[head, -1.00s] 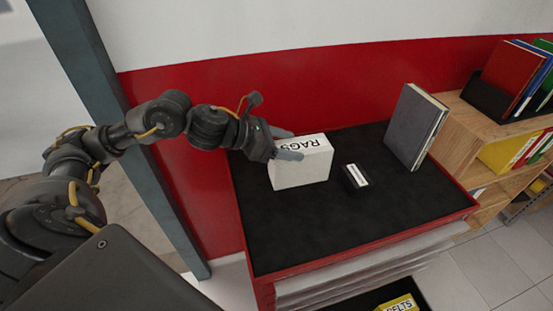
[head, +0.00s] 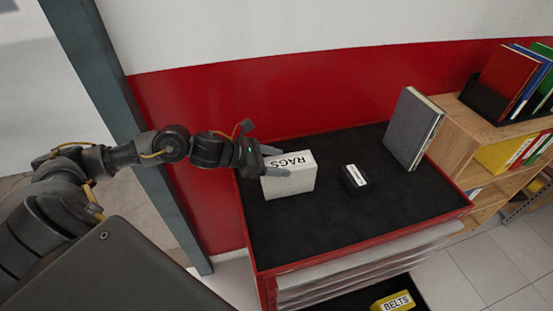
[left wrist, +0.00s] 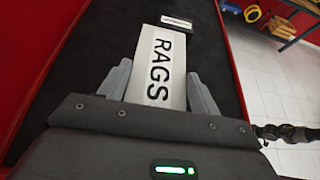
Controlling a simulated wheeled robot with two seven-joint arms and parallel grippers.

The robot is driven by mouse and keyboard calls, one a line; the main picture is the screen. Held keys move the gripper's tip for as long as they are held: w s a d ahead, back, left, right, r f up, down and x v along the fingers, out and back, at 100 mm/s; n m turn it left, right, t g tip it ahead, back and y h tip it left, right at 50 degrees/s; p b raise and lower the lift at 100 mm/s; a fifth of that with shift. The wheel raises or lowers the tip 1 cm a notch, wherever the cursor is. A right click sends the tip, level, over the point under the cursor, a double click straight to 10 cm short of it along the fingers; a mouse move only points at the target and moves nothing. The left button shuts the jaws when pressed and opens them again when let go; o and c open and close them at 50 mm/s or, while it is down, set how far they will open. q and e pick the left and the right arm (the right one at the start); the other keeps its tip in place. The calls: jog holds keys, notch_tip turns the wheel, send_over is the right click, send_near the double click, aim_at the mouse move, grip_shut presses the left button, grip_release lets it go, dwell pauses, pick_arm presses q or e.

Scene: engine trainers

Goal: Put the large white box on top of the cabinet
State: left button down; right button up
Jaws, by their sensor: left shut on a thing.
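The large white box (head: 290,177), labelled RAGS, is on or just above the black top of the red cabinet (head: 310,227), near its left back corner. I cannot tell whether its base touches the mat. My left gripper (head: 275,160) is shut on the box from the left, one finger on each side of it. In the left wrist view the white box (left wrist: 160,65) lies between the two grey fingers of my left gripper (left wrist: 160,88). My right gripper is not in view.
A small black box (head: 354,179) with a white label stands right of the white box. A grey book (head: 412,130) stands at the cabinet's right back. A wooden shelf (head: 462,140) with binders adjoins on the right. A yellow BELTS box (head: 397,302) sits low in front.

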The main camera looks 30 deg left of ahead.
pick_arm(q)
jog(key=c, duration=0.6)
grip_release()
jog(key=shift+c, duration=0.2)
jog(key=o, duration=0.3)
jog(key=shift+s, duration=0.1)
jog(key=shift+s+a, duration=0.1)
jog(key=shift+a, duration=0.1)
jog(key=shift+b+v, duration=2.3)
jog(key=shift+v, duration=3.45)
jog(key=shift+s+r, duration=0.1)
